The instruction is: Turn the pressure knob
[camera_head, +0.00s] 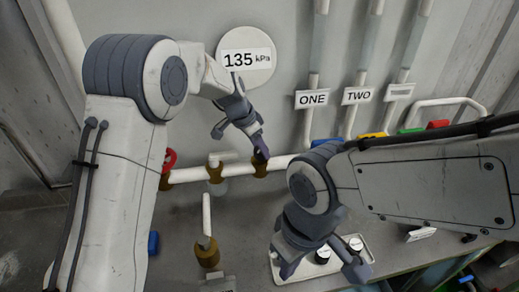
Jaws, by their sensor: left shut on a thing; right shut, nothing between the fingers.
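A round white gauge (246,67) on the wall reads 135 kPa. A white horizontal pipe (190,175) below it carries brass fittings. My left gripper (259,152) reaches down to the brass fitting (260,168) on this pipe. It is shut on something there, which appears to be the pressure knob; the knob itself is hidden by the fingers.
A brass fitting with a white handle (215,160) and a red handle (169,160) lie left of my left gripper. A brass valve (207,252) stands lower down. Coloured parts, including a red one (438,124), line the right.

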